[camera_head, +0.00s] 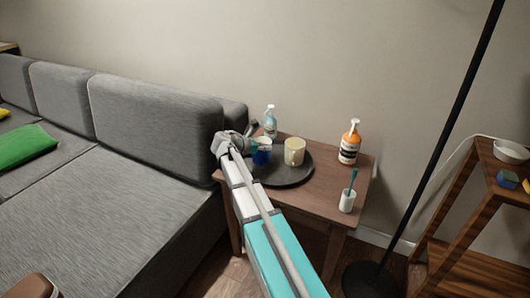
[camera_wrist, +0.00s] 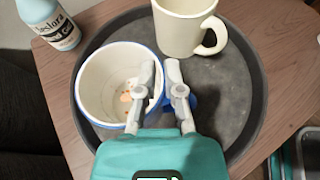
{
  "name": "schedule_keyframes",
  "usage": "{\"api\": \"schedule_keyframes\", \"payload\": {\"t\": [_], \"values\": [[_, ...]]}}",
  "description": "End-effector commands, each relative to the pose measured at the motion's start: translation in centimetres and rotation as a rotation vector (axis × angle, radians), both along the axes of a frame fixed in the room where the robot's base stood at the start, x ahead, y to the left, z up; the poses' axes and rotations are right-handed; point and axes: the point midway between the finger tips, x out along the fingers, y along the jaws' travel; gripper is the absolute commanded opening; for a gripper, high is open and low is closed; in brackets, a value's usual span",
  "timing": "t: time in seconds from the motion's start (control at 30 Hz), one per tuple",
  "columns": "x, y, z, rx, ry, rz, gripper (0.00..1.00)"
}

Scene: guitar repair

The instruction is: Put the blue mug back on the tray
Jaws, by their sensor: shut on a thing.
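The blue mug (camera_head: 261,158) is over the left part of the round dark tray (camera_head: 292,182) in the head view. In the wrist view, the mug (camera_wrist: 92,82) shows its pale inside with brown marks and a blue outside, and it looks upright within the tray's (camera_wrist: 238,112) outline. My gripper (camera_wrist: 163,72) is shut on the mug's right side, one finger at the rim and the other by the blue handle. In the head view my gripper (camera_head: 262,147) reaches the mug from the left. I cannot tell whether the mug's base touches the tray.
A cream mug (camera_head: 294,151) stands on the tray, right of the blue mug. A grey sofa (camera_head: 150,115) is at left.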

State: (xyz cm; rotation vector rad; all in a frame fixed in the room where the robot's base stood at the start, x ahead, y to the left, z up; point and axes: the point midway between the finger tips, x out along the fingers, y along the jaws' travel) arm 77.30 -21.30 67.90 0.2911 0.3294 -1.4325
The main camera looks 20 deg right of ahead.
Motion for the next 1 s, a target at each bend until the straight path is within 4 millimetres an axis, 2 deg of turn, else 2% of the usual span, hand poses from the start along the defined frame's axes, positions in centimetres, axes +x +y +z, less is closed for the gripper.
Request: {"api": "schedule_keyframes", "payload": {"t": [0.5, 0.53, 0.7, 1.0], "values": [[0.01, 0.02, -0.47, -0.002, 0.0, 0.0, 0.0], [0.02, 0.03, -0.51, 0.0, 0.0, 0.0, 0.13], [0.02, 0.04, -0.42, 0.0, 0.0, 0.0, 0.44], [0.01, 0.04, -0.42, 0.0, 0.0, 0.0, 0.45]]}}
